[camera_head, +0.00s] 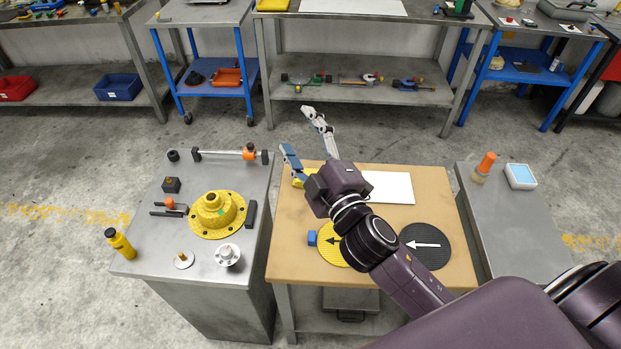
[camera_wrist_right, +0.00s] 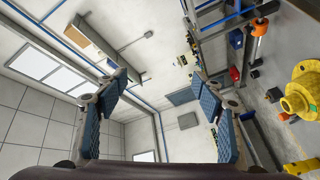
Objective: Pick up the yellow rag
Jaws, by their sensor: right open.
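A yellow item (camera_head: 299,181), which looks like the yellow rag, lies near the back left corner of the wooden table (camera_head: 435,190). It is largely hidden behind my right gripper and wrist. My right gripper (camera_head: 296,130) is above the back left of that table, its fingers pointing away toward the back. Its blue-padded fingers are wide apart with nothing between them; they also show in the right wrist view (camera_wrist_right: 163,82). The rag does not show clearly in the right wrist view. My left gripper is not in view.
A grey table (camera_head: 150,240) on the left holds a yellow flanged housing (camera_head: 233,219), a yellow bottle (camera_head: 119,243) and small parts. The wooden table bears a white sheet (camera_head: 389,187), a black disc (camera_head: 437,258) and a blue block (camera_head: 311,238). A grey cabinet (camera_head: 515,230) stands right.

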